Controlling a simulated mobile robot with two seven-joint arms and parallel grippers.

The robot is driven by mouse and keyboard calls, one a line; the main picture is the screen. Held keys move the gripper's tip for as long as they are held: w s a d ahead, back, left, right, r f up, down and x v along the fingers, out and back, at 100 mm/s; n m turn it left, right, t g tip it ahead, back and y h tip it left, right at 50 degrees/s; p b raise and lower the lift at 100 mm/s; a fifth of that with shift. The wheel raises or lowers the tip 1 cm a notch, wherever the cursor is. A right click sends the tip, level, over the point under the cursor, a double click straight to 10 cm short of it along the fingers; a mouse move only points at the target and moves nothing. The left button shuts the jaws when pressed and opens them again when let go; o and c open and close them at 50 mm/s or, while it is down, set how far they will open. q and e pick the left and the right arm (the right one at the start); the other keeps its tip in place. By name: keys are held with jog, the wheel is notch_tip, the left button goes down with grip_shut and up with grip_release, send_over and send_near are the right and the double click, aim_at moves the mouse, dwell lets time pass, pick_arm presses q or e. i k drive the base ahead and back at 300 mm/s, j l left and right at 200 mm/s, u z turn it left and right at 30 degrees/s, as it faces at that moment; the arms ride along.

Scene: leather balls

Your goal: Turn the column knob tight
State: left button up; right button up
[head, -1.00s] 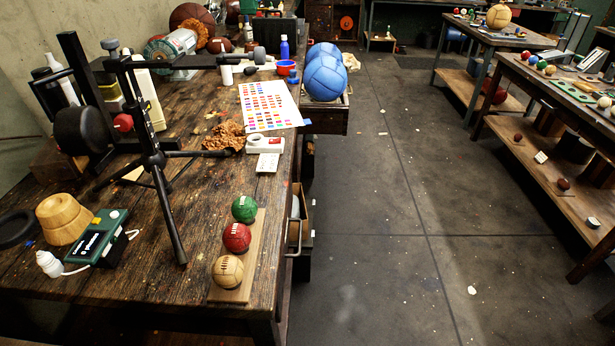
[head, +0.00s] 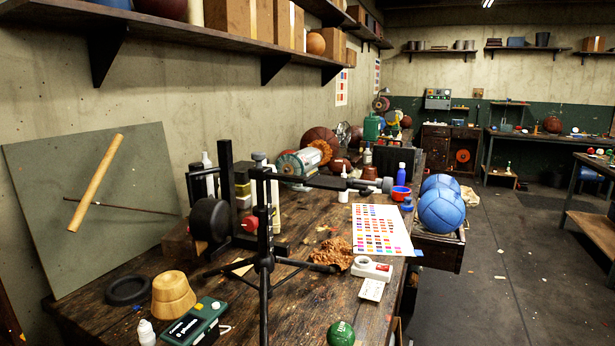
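A black tripod stand (head: 263,232) stands on the workbench, with splayed legs and an upright column. A black horizontal arm (head: 325,182) runs right from the top of its column. A grey knob (head: 259,157) sits at the column top, and a dark grey knob-like end (head: 387,185) is at the arm's right end. A red knob (head: 249,224) shows just left of the column, by a black upright frame (head: 226,180) with a black round pad (head: 210,220). I cannot tell which knob is the column knob or how tight any is. Neither gripper is in view.
The wooden workbench (head: 310,225) also holds a green device (head: 195,322), a tan wooden block (head: 172,294), a black ring (head: 130,289), a green ball (head: 341,334) and a colour chart (head: 378,230). A shelf (head: 180,22) overhangs it. Floor is open at right.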

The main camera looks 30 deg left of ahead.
aim_at(250, 223)
jog(key=u, duration=1.3)
